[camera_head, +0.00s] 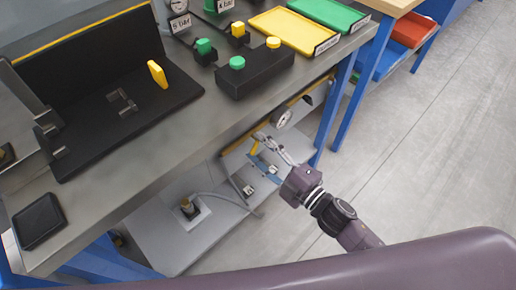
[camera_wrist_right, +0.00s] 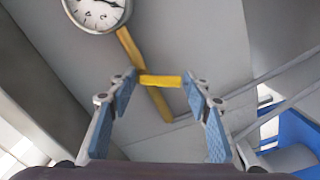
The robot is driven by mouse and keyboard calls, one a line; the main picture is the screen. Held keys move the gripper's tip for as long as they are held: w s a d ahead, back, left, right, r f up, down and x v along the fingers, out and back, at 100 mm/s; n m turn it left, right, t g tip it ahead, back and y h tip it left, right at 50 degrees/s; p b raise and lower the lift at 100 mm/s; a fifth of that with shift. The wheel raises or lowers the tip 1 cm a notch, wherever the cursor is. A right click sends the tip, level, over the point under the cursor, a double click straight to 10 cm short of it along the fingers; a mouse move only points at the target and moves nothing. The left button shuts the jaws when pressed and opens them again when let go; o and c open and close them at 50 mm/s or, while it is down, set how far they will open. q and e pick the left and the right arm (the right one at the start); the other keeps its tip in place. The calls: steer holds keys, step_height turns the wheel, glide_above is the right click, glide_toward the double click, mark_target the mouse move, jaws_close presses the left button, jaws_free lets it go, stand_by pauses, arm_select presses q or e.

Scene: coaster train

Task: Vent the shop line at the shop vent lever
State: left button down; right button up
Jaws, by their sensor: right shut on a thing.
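A yellow lever (camera_wrist_right: 160,81) sits between my right fingertips (camera_wrist_right: 163,84) in the right wrist view. It lies across a longer yellow pipe or bar (camera_wrist_right: 130,46) behind it. I take it to be the shop vent lever; no label on it is readable. In the head view my right gripper (camera_head: 264,147) reaches under the workbench, shut on the yellow lever (camera_head: 254,148). A round white gauge (camera_head: 283,118) is just above it, and the gauge also shows in the right wrist view (camera_wrist_right: 97,8). My left gripper is not in view.
The workbench top (camera_head: 150,133) overhangs the lever, and a blue bench leg (camera_head: 325,120) stands right of my gripper. The floor at the right is clear.

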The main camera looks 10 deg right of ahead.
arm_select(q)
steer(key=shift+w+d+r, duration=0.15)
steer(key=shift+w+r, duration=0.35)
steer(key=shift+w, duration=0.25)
arm_select(e)
steer(key=shift+w+d+f+n, duration=0.1)
steer(key=shift+d+n, duration=0.05)
steer(key=shift+n, duration=0.8)
steer(key=shift+w+d+f+n, duration=0.1)
steer(key=shift+n, duration=0.8)
steer(key=shift+w+d+n, duration=0.1)
steer(key=shift+d+n, duration=0.05)
steer(key=shift+n, duration=0.8)
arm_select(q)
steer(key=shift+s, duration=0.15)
arm_select(e)
steer(key=o, duration=1.2)
steer(key=shift+c, duration=0.2)
steer(key=v, duration=1.2)
